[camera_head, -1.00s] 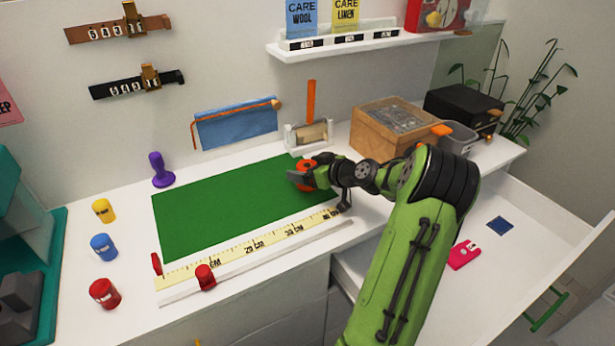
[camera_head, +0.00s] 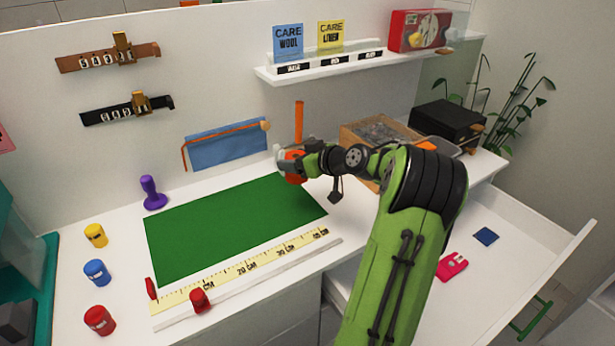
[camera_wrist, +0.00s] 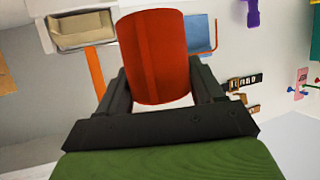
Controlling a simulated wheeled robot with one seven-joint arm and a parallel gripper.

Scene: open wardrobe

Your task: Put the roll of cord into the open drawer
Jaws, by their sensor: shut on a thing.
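The roll of cord (camera_wrist: 155,55) is a red-orange cylinder between the two dark fingers of my gripper (camera_wrist: 160,90) in the wrist view. In the head view my gripper (camera_head: 290,165) is shut on the roll (camera_head: 295,178) and holds it above the far right part of the green mat. My gripper partly hides the roll there. The open drawer (camera_head: 535,225) is at the lower right, below the tabletop. It holds a pink item (camera_head: 452,266) and a dark blue square (camera_head: 486,236). My arm hides the drawer's left part.
A wooden box (camera_head: 352,137), a black box (camera_head: 447,122) and a grey bin stand at the back right. A shelf (camera_head: 325,68) hangs above. A ruler (camera_head: 250,268) lies along the front edge. Coloured jars stand at the left. The green mat (camera_head: 220,230) is clear.

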